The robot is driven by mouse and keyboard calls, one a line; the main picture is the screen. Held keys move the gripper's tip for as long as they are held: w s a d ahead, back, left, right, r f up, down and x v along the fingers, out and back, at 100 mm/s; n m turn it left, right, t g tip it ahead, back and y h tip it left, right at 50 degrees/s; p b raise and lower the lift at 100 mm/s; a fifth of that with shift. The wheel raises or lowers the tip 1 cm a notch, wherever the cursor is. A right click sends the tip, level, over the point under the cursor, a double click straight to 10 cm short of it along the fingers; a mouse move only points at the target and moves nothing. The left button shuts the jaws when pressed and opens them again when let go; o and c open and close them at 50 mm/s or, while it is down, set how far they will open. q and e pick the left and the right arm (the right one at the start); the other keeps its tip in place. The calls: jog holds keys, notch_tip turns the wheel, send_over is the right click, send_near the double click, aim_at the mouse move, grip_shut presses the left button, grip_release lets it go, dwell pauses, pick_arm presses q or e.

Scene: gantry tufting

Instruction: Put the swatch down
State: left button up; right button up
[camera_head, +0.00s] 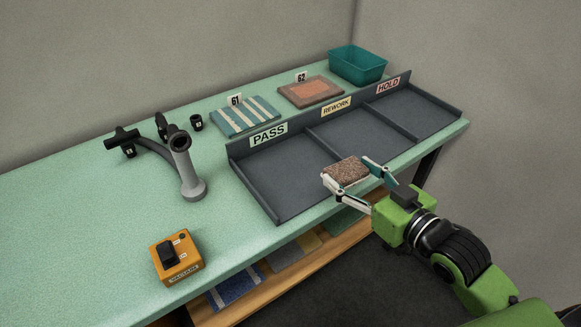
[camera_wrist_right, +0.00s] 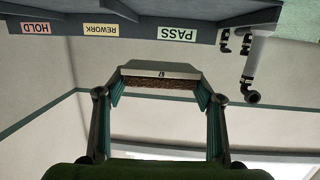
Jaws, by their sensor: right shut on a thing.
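A brown speckled swatch (camera_head: 346,170) is held between the two fingers of my right gripper (camera_head: 352,180), near the front edge of the grey sorting tray. The right wrist view shows the swatch (camera_wrist_right: 160,77) edge-on between the fingertips of the same gripper (camera_wrist_right: 160,88). The tray (camera_head: 286,209) has three compartments, labelled PASS (camera_head: 268,134), REWORK (camera_head: 336,106) and HOLD (camera_head: 388,85). In the head view the swatch overlaps the front part of the REWORK compartment; its height above the tray is hard to tell. The compartments look empty. My left gripper is not in view.
A striped sample (camera_head: 246,117) by card 61 and an orange-brown sample (camera_head: 311,92) by card 62 lie behind the tray. A teal bin (camera_head: 357,65) stands at the back right. An orange vacuum box (camera_head: 177,257) and a grey pipe-like tool (camera_head: 187,173) stand left. Shelf samples (camera_head: 235,287) lie below.

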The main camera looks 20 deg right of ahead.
jog(key=shift+n+y, duration=0.4)
jog(key=r, duration=0.2)
jog(key=w+d+r, duration=0.1)
jog(key=shift+d+r, duration=0.1)
jog(key=shift+r, duration=0.3)
jog(key=shift+w+r, duration=0.15)
jog(key=shift+w, duration=0.05)
jog(key=shift+w+p, duration=0.2)
jog(key=shift+p, duration=0.1)
jog(key=w+a+f+p, duration=0.2)
jog(key=w+a+f, duration=0.2)
jog(key=w+a, duration=0.25)
send_over(299, 177)
jog(key=f, duration=0.5)
jog(key=shift+s+d, duration=0.3)
jog(key=shift+s, duration=0.05)
jog(key=shift+w+a+f, duration=0.15)
jog(key=shift+f, duration=0.05)
notch_tip(299, 177, down, 3)
jog(key=shift+w+a+f+g, duration=0.1)
jog(key=shift+w+a+g, duration=0.05)
jog(key=shift+g, duration=0.15)
jog(key=shift+f, duration=0.2)
